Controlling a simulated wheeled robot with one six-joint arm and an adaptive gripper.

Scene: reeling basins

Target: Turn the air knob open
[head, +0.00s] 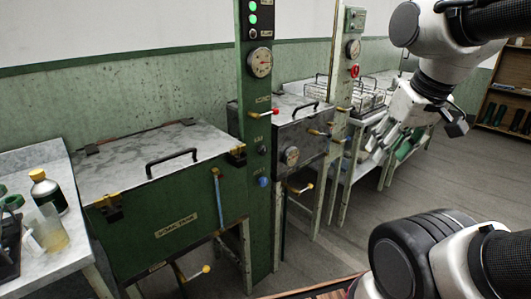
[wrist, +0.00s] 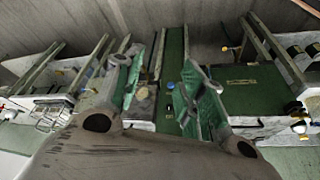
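A green post (head: 258,215) stands between two tanks and carries a blue knob (head: 263,181) low on its front. Above it are a small dark knob (head: 262,150) and a red-tipped lever (head: 273,111). The small labels are too blurred to read, so I cannot tell which one is the air knob. In the wrist view the blue knob (wrist: 170,86) shows between my fingers, beyond them. My gripper (head: 383,148) is right of the post in the head view, apart from it. Its fingers stand apart and empty in the wrist view (wrist: 166,82).
A green tank (head: 180,235) with a handled lid is left of the post, a grey tank (head: 300,135) right of it. A second post (head: 338,125) with a red knob (head: 354,71) stands between the grey tank and my gripper. A bottle (head: 48,190) stands on the left table. Floor in front is clear.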

